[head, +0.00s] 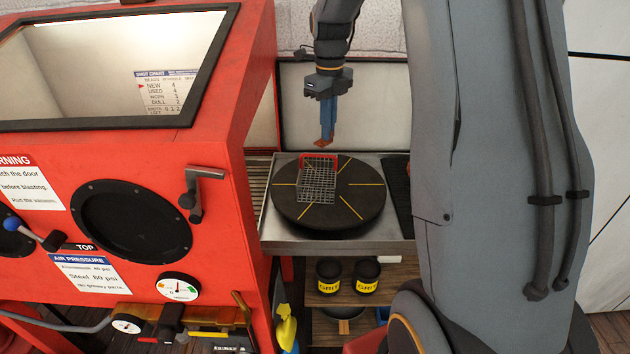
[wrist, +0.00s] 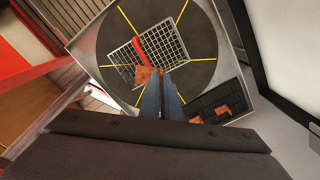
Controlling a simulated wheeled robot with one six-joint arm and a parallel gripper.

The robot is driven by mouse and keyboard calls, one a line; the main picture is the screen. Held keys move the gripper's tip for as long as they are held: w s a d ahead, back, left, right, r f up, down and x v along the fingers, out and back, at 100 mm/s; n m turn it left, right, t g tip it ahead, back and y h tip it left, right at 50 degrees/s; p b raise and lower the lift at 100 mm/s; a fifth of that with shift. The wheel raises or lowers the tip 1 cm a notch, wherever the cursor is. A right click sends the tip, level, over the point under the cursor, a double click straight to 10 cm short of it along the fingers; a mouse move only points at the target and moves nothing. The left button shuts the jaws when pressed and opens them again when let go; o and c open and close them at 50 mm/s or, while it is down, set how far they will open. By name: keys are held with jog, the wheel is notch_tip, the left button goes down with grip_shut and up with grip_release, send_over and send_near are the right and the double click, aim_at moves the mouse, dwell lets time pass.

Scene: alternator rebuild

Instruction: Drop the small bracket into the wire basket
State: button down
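The small bracket (head: 325,141) is a copper-orange piece at the fingertips of my gripper (head: 327,124). My gripper points down with its blue fingers closed on the bracket. The bracket also shows at the fingertips in the wrist view (wrist: 147,75), overlapping the basket's grid in the picture. The wire basket (head: 317,184) is a grey mesh basket with a red handle, on the round dark turntable (head: 350,207). In the head view the bracket hangs above the basket's far side, apart from it. The wrist view also shows the basket (wrist: 172,47). I see nothing inside it.
A black tray (wrist: 205,103) with copper-coloured pieces lies right of the turntable on the metal bench (head: 300,239). The red blasting cabinet (head: 235,160) stands close on the left. Two dark grit tins (head: 328,277) sit on the shelf below.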

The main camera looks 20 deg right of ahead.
jog(key=shift+f+b, duration=0.9)
jog(key=shift+f, duration=0.75)
jog(key=c, duration=1.9)
grip_release()
jog(key=shift+r+b, duration=1.3)
jog(key=shift+r, duration=2.65)
